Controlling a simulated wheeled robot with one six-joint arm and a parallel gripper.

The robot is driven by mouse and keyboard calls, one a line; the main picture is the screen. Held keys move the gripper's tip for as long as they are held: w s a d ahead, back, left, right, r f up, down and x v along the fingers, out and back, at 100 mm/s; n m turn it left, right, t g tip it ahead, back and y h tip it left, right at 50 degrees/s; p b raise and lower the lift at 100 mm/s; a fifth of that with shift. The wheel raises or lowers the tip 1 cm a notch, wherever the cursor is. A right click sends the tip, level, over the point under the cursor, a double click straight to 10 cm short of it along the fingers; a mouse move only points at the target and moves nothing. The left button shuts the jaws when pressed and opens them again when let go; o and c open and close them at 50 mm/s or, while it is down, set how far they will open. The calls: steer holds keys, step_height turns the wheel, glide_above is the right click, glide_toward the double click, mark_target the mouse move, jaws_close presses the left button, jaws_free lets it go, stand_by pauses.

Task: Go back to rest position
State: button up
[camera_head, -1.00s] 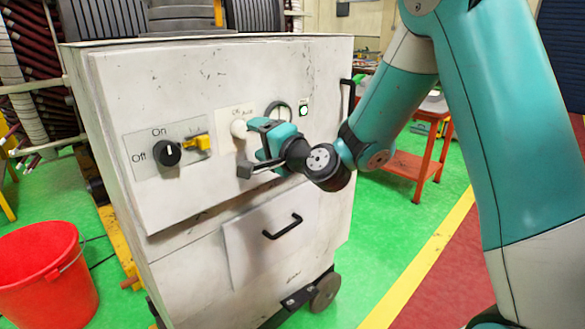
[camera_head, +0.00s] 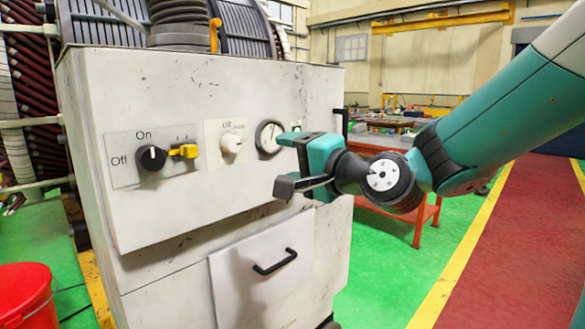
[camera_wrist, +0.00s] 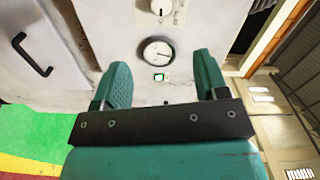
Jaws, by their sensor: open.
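My gripper (camera_head: 283,164) is in front of the right part of the white control cabinet (camera_head: 190,90) in the head view. In the wrist view its two teal fingers (camera_wrist: 161,82) stand apart with nothing between them. The gauge also shows in the head view (camera_head: 268,137), just left of the gripper. The green indicator is hidden in the head view.
A drawer with a black handle (camera_head: 275,262) is below the gripper. A red bucket (camera_head: 25,295) stands at lower left. An orange-legged table (camera_head: 425,215) is behind my arm. Coils stand behind the cabinet. The green and red floor at right is open.

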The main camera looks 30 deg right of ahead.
stand_by(0.4)
steer(key=s+a+f+n+g+y+p, duration=0.25)
steer(key=s+a+f+n+g, duration=0.45)
steer(key=s+a+n+g, duration=0.45)
steer(key=s+d+f+n+g+h, duration=0.1)
steer(key=s+n+g+h, duration=0.1)
steer(key=s+n, duration=0.2)
steer(key=s+d+f+n+g+h+p, duration=0.1)
steer(key=s+f+n+g+h, duration=0.1)
steer(key=s, duration=0.5)
steer(key=shift+n+g, duration=0.85)
